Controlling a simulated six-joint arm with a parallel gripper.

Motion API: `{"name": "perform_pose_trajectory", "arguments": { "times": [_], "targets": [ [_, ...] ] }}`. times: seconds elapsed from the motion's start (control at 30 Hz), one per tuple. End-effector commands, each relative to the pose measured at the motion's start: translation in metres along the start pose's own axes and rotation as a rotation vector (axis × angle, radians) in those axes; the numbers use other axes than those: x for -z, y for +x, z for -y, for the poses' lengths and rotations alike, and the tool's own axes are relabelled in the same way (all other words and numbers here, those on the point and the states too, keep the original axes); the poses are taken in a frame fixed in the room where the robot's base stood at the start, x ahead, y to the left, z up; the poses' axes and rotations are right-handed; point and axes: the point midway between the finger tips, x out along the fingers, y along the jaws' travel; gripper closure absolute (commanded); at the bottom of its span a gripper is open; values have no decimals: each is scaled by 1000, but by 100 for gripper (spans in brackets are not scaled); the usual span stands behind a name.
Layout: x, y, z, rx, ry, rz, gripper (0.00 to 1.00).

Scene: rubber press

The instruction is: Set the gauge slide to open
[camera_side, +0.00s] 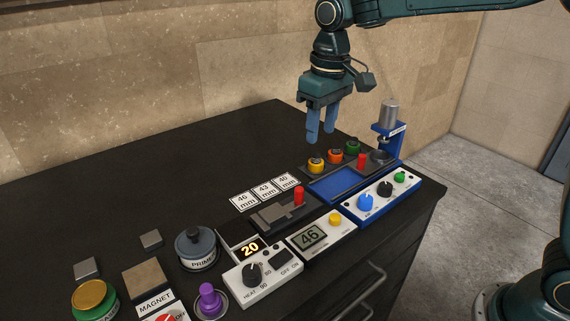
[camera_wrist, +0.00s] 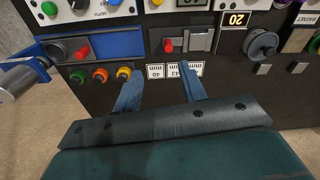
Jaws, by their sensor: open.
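The gauge slide is taken to be the grey-and-black unit (camera_side: 284,214) behind the display reading 46. Its upright red handle (camera_side: 298,196) is at its right end in the side view. In the wrist view the gauge unit (camera_wrist: 201,38) is at the top centre, with its red handle (camera_wrist: 168,46) at the left end. My gripper (camera_side: 321,135) is open and empty, pointing down, above and behind the gauge and clear of it. Its two fingers also show in the wrist view (camera_wrist: 161,74), below the gauge.
A second red handle (camera_side: 361,161) stands by the blue tray (camera_side: 337,185). Yellow, orange and green round pieces (camera_side: 335,156) line its back. Cards marked 46, 43 and 40 mm (camera_side: 265,190) lie behind the gauge. A blue press (camera_side: 388,130) stands at right. The back left bench is clear.

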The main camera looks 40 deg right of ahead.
Motion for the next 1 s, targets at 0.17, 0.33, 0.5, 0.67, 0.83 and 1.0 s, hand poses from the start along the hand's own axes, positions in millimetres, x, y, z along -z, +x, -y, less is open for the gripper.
{"name": "perform_pose_trajectory", "arguments": {
  "times": [0.17, 0.33, 0.5, 0.67, 0.83, 1.0],
  "targets": [
    [25, 23, 10, 0, -18, 44, 59],
    [35, 34, 14, 0, -26, 65, 59],
    [37, 36, 15, 0, -27, 67, 59],
    [36, 38, 15, 0, -27, 67, 59],
    [35, 46, 15, 0, -27, 69, 59],
    [34, 64, 15, 0, -27, 70, 59]
  ]
}}
